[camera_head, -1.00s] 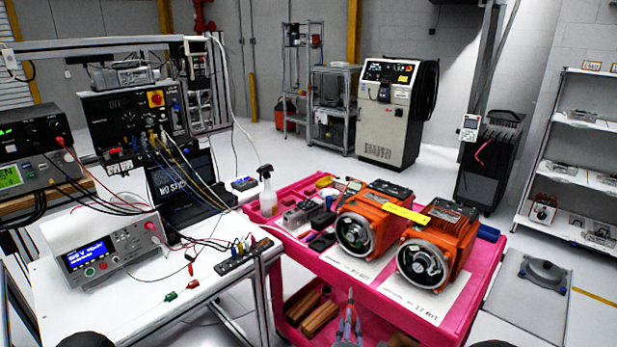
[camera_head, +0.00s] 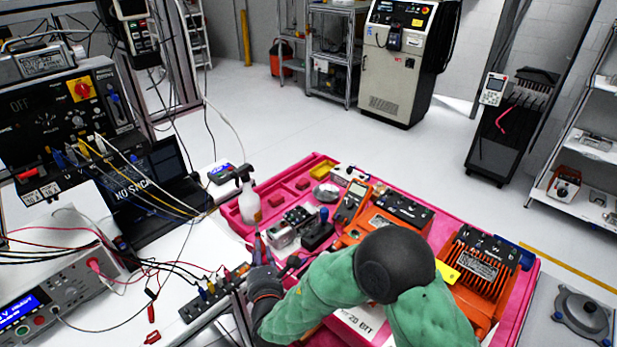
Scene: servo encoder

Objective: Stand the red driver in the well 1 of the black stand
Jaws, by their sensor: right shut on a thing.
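My right gripper (camera_head: 266,262) is at the front left edge of the pink cart, beside the white bench, with its green-sleeved arm coming in from the lower right. It is shut on a thin piece with a reddish top (camera_head: 257,236), which looks like the red driver; it is small and partly hidden by the gripper. A black block that looks like the black stand (camera_head: 318,236) sits on the cart, right of and beyond the gripper and apart from it. A blue knob or handle rises from its top. I cannot make out its well numbers. My left gripper is not in view.
Orange motors (camera_head: 478,262) fill the cart's right side, partly behind my arm. A spray bottle (camera_head: 249,200), a grey metal block (camera_head: 282,235) and a meter (camera_head: 351,202) stand near the stand. A black terminal strip (camera_head: 208,300) with cables lies on the bench at left.

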